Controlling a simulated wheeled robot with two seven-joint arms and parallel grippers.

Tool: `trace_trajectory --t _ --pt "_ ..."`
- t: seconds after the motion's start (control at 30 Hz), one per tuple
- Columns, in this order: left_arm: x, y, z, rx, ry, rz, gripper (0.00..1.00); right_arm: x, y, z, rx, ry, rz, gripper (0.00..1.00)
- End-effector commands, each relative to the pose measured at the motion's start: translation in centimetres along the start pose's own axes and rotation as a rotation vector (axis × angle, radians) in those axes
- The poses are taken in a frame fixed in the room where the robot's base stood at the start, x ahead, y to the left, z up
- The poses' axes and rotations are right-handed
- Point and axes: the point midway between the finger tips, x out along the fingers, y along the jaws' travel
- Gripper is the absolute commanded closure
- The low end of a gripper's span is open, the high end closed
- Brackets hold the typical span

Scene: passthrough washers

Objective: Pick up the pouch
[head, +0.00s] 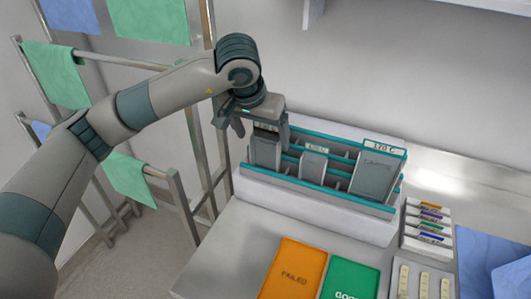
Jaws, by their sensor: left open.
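Several grey pouches stand upright in a white and teal rack (300,208) on the counter. The left pouch (265,153) is at the rack's left end, a smaller middle pouch (313,167) is beside it, and a larger right pouch (376,175) stands at the right end. My left gripper (261,137) is open over the left pouch, with its fingers pointing down near the pouch's top. I cannot tell whether the fingers touch it. The gripper hides part of the rack's back left. My right gripper is not in view.
An orange FAILED mat (293,272) and a green GOOD mat (350,280) lie in front of the rack. Small labelled cards (428,222) and blue cloth (480,255) are at right. A metal rail with green cloths (130,178) stands at left.

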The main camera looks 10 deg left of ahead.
Motion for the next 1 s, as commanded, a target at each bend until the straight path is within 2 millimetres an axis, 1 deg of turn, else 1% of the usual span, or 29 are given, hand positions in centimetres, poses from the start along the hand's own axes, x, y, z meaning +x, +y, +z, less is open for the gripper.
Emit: trace_trajectory --t 0.17,0.33,0.4,0.53,0.67,1.0 --pt "0.9 0.1 -0.2 -0.001 -0.004 0.0 0.17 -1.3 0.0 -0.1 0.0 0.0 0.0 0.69" --pt "2.6 0.2 -0.4 -0.001 -0.005 0.001 0.17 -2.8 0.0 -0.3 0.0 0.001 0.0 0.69" --pt "3.5 0.2 -0.4 0.0 -0.005 0.002 0.17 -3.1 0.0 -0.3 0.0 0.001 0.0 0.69" --pt "4.6 0.1 -0.3 -0.001 -0.003 0.0 0.17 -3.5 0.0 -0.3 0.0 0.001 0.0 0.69" --pt "5.0 0.1 -0.3 0.0 0.0 0.0 0.17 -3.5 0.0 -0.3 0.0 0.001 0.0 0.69" --pt "5.0 0.1 -0.3 0.0 -0.001 0.0 0.17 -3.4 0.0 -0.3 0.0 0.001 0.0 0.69"
